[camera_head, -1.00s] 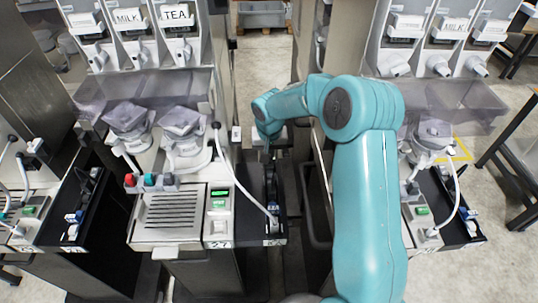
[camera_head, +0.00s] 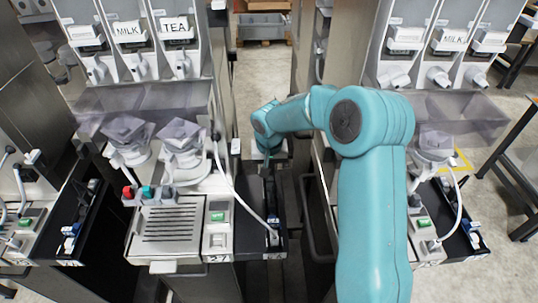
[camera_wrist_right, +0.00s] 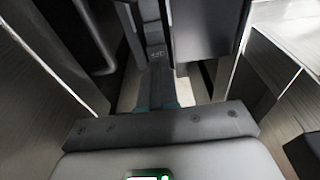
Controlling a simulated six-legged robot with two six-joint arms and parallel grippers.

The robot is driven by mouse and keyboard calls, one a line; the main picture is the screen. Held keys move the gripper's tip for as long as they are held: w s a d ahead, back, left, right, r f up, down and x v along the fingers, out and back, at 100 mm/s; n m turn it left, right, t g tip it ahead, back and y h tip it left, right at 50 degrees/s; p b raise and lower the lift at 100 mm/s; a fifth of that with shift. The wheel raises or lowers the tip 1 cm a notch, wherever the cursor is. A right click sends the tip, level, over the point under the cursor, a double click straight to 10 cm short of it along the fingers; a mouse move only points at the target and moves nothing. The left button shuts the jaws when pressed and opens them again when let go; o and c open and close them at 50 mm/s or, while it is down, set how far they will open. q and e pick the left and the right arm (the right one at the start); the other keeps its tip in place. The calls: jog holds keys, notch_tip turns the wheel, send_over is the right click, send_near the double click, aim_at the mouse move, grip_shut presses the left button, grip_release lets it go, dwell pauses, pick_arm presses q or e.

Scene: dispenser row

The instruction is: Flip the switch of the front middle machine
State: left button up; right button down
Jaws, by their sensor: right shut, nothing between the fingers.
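The middle machine (camera_head: 170,225) stands left of centre in the head view, with a grey drip grille and three cups' worth of dispensers labelled MILK and TEA above. Its white switch panel (camera_head: 217,230) is right of the grille and carries a small green switch (camera_head: 218,217). My teal right arm reaches in from the lower right. My right gripper (camera_head: 268,160) points down over the dark side tray, right of and behind the panel, clear of the switch. It is small and dark there. In the wrist view its shut fingers (camera_wrist_right: 155,90) are empty. My left gripper is out of view.
A black side tray (camera_head: 245,232) with a white hose adjoins the panel. Similar machines with green switches stand at the left (camera_head: 25,222) and right (camera_head: 421,223). A grey bin (camera_head: 263,25) stands far back.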

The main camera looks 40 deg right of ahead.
notch_tip(320, 180, up, 3)
jog(key=shift+a+f+p, duration=0.1)
jog(key=shift+f+p, duration=0.05)
jog(key=shift+p, duration=0.35)
notch_tip(320, 180, up, 10)
jog(key=s+a+b, duration=0.1)
jog(key=b, duration=0.1)
jog(key=shift+s, duration=0.25)
jog(key=b, duration=0.4)
jog(key=a+t+h+b, duration=0.1)
jog(key=b, duration=0.4)
jog(key=shift+s+t, duration=0.3)
